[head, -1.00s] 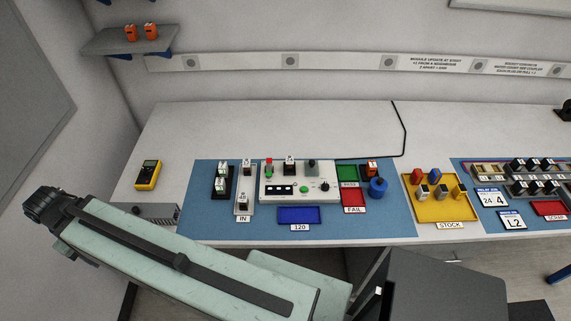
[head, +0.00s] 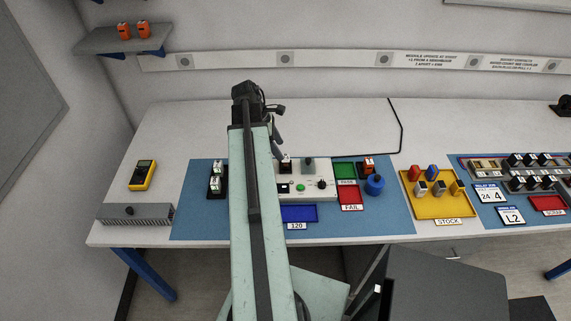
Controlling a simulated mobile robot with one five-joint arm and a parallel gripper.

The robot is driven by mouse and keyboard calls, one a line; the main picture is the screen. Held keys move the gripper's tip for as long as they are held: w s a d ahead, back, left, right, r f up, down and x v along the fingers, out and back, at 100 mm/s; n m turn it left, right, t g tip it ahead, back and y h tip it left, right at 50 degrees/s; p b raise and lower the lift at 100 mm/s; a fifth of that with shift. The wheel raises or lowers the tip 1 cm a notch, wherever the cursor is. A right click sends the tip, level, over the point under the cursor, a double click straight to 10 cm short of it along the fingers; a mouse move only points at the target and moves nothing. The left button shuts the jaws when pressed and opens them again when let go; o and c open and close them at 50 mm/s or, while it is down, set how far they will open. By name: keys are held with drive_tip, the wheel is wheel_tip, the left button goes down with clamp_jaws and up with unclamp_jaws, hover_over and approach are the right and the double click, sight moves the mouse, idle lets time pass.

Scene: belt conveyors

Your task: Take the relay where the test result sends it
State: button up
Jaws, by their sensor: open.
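The white tester box (head: 318,191) stands on the blue mat, partly hidden behind my arm. A small dark relay (head: 285,166) stands upright on its top, next to a grey part (head: 308,165). My gripper (head: 279,153) is open and hangs just above or behind that relay; I cannot tell the exact gap. A green button (head: 300,187) and a black knob (head: 321,184) show on the box front. The red and green lamps are hidden by my arm. Right of the box are the green PASS tray (head: 345,171) and the red FAIL tray (head: 351,196). The blue 120 tray (head: 299,213) lies in front.
A black holder with pale relays (head: 216,184) stands left of my arm. The yellow STOCK tray (head: 430,205) lies further right.

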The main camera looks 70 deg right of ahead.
sight(286, 158)
drive_tip(key=b+x, duration=0.2)
drive_tip(key=shift+f+b, duration=0.3)
drive_tip(key=shift+f, duration=0.1)
drive_tip(key=b+x, duration=0.5)
drive_tip(key=shift+w+d+f, duration=0.1)
drive_tip(key=shift+d, duration=0.25)
drive_tip(key=shift+c, duration=0.3)
clamp_jaws()
drive_tip(key=shift+r+p, duration=0.3)
drive_tip(key=shift+p, duration=0.05)
wheel_tip(286, 158, up, 10)
drive_tip(key=p, duration=1)
drive_tip(key=shift+f, duration=0.15)
